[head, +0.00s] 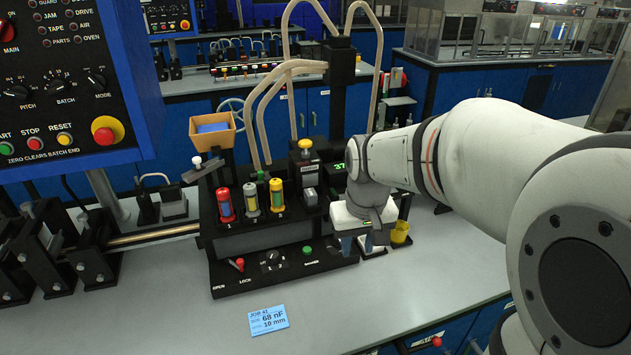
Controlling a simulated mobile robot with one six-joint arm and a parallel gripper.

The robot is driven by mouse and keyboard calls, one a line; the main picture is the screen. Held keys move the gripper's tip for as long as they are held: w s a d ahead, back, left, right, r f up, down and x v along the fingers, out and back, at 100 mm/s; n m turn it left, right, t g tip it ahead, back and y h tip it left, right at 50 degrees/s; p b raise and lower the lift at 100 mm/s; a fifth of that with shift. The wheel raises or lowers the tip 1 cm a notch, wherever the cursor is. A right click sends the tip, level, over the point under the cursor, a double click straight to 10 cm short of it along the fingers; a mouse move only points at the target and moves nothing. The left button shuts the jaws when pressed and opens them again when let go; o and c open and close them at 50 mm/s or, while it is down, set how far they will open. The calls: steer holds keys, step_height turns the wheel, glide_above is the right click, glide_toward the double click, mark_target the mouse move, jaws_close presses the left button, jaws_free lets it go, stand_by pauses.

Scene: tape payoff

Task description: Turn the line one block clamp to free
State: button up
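No part in view carries a readable name of line one block clamp or a free mark, so I cannot tell for sure which part it is. Dark clamp-like blocks (92,262) stand on the rails at the left. A small red lever (238,264) sits on the black front panel (225,282), between the marks OPEN and LOCK. My gripper (367,246) points down at the right end of the black station. Its blue-grey fingers stand apart, and I see nothing held. It is well to the right of the lever and the blocks. My wrist hides part of the station behind it.
Red, grey and yellow cylinders (250,198) stand on the black station. A dark knob (271,262) and green button (307,250) share its panel. A blue job card (268,319) lies in front. A yellow cup (400,233) is beside my gripper. The front bench (400,300) is mostly clear.

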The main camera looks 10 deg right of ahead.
steer(key=w+f+p, duration=0.1)
steer(key=w+p, duration=0.1)
steer(key=w, duration=0.7)
steer(key=n+g, duration=0.1)
glide_toward(338, 241)
steer(key=shift+w+d+f+p, duration=0.2)
steer(key=shift+d+p, duration=0.05)
steer(key=shift+p, duration=0.15)
steer(key=shift+w+f, duration=0.25)
steer(key=shift+f, duration=0.4)
step_height(338, 241, down, 7)
steer(key=shift+p, duration=0.45)
